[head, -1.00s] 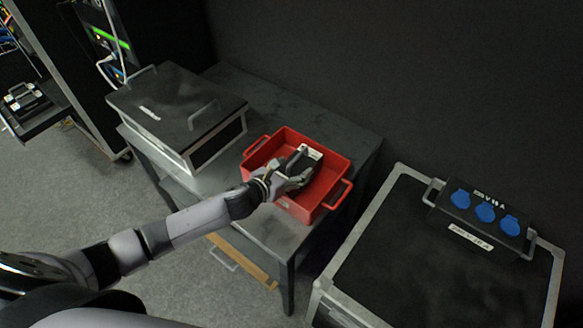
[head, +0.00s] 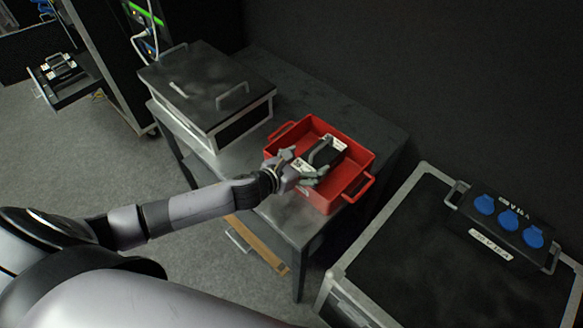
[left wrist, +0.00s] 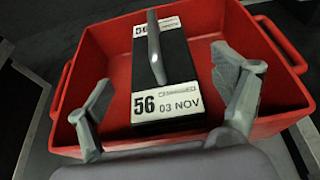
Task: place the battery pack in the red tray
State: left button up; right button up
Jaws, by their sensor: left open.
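The battery pack (head: 323,154) is a black block with a grey handle and white labels. It lies inside the red tray (head: 352,190), which stands on the dark table. In the left wrist view the pack (left wrist: 176,66) rests on the floor of the tray (left wrist: 103,63), and its labels read 56 and 03 NOV. My left gripper (head: 298,167) is open and empty at the tray's near left side. In the left wrist view its two fingers (left wrist: 168,100) are spread apart on either side of the pack, clear of the handle. My right gripper is not in view.
A black lidded case (head: 208,92) with silver edges stands on the table (head: 375,112) left of the tray. At right, a large black case (head: 430,265) carries a box with blue sockets (head: 508,221). A rack with cables (head: 140,35) stands at upper left.

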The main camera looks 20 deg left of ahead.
pick_arm(q)
jog(key=v, duration=0.8)
jog(key=shift+b, duration=0.45)
jog(key=shift+s, duration=0.1)
